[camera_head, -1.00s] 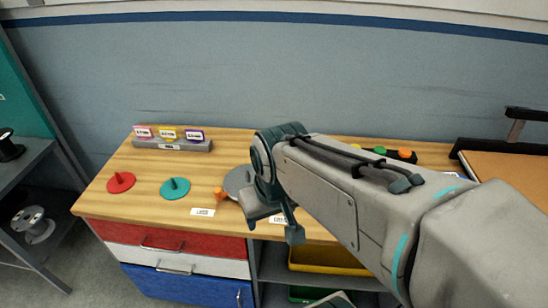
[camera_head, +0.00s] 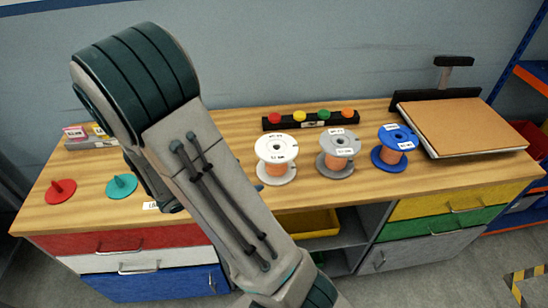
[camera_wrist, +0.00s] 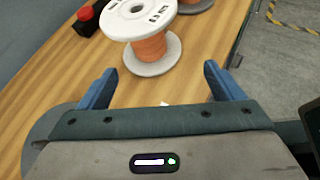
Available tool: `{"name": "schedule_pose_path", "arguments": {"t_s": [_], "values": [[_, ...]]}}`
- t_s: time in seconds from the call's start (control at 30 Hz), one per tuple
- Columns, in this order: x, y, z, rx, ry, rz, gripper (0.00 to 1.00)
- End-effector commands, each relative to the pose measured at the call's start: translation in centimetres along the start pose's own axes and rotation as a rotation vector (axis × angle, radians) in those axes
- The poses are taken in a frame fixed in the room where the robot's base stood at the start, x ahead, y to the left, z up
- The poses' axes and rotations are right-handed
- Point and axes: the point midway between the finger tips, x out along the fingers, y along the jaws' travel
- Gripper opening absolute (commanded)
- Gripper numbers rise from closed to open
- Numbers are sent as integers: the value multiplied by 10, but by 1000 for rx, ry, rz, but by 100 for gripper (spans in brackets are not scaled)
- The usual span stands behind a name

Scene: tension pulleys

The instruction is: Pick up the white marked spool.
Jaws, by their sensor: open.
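The white marked spool (camera_head: 276,147) stands upright on the wooden bench, with orange wire between its white flanges. It is the leftmost of three spools in the head view. In the wrist view the white spool (camera_wrist: 137,22) stands just beyond my fingertips, its lower flange roughly between their lines. My gripper (camera_wrist: 160,73) is open, with two blue fingers apart and nothing between them. In the head view my arm hides most of the gripper, which is low and left of the spool.
A grey-flanged spool (camera_head: 338,143) and a blue spool (camera_head: 393,153) stand to the right. Behind them is a black strip with coloured buttons (camera_head: 311,119). Red (camera_head: 60,191) and teal (camera_head: 121,186) discs with pegs lie left. A brown board (camera_head: 465,125) lies at right.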

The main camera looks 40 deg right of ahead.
Motion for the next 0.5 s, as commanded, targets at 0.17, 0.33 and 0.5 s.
{"name": "schedule_pose_path", "arguments": {"t_s": [0.17,0.33,0.5], "values": [[6,15,-13,-141,-63,77,87],[24,19,-14,-167,-77,91,87],[59,21,-11,-167,-76,87,87]]}}
